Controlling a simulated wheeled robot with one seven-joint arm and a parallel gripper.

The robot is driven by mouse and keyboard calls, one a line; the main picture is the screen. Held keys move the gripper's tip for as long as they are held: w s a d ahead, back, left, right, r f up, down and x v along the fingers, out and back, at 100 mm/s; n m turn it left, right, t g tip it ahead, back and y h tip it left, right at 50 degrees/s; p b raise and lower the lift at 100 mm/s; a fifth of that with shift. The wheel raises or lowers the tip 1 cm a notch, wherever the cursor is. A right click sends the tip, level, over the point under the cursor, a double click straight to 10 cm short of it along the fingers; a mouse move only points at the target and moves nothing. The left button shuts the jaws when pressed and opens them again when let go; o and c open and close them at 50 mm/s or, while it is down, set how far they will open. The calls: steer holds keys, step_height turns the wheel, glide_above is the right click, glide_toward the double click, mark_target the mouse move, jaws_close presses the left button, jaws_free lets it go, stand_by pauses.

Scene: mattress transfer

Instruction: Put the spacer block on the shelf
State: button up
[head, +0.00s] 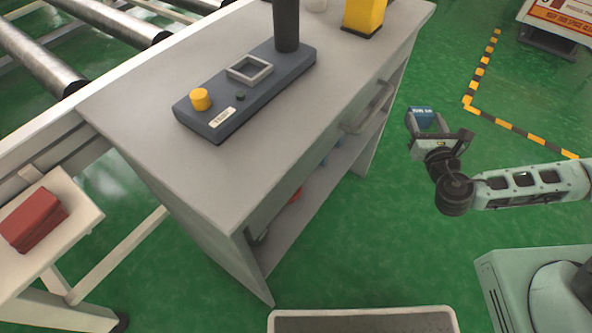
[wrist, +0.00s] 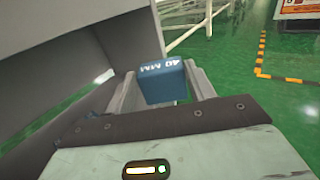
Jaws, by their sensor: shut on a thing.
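The spacer block (head: 424,118) is blue with pale lettering. It also shows in the wrist view (wrist: 165,85), where its label reads "40 MM" upside down. My gripper (head: 420,130) is shut on it, one finger on each side, and holds it in the air over the green floor, right of the grey workbench. The shelf (head: 318,185) is the lower board in the bench's open side, below the drawer with the handle. Small red and blue things stand on it; the bench top and side hide part of it. Gripper and block are outside the shelf opening.
The bench top (head: 150,95) carries a dark fixture (head: 245,100) and a yellow object (head: 364,15). A red block (head: 32,220) sits on a pale stand at left. Rollers (head: 40,60) run behind. Open floor lies between bench and arm. The drawer handle (head: 368,108) sticks out.

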steer(key=w+a+f+n+y+b, duration=0.3)
steer(key=w+f+y+b, duration=0.15)
steer(key=f+b, duration=0.5)
steer(key=w+a+r+n+g+y+b, duration=0.2)
steer(key=w+a+r+n+g+y, duration=0.55)
steer(key=w+a+y, duration=0.2)
steer(key=b, duration=0.5)
glide_above(361, 120)
steer(key=s+a, duration=0.2)
steer(key=s, duration=0.3)
steer(key=f, duration=1)
steer(key=shift+w+d+f, duration=0.1)
steer(key=shift+w+d, duration=0.05)
steer(key=shift+w, duration=0.1)
steer(key=shift+f, duration=0.2)
steer(key=o, duration=1)
steer(key=shift+o, duration=0.2)
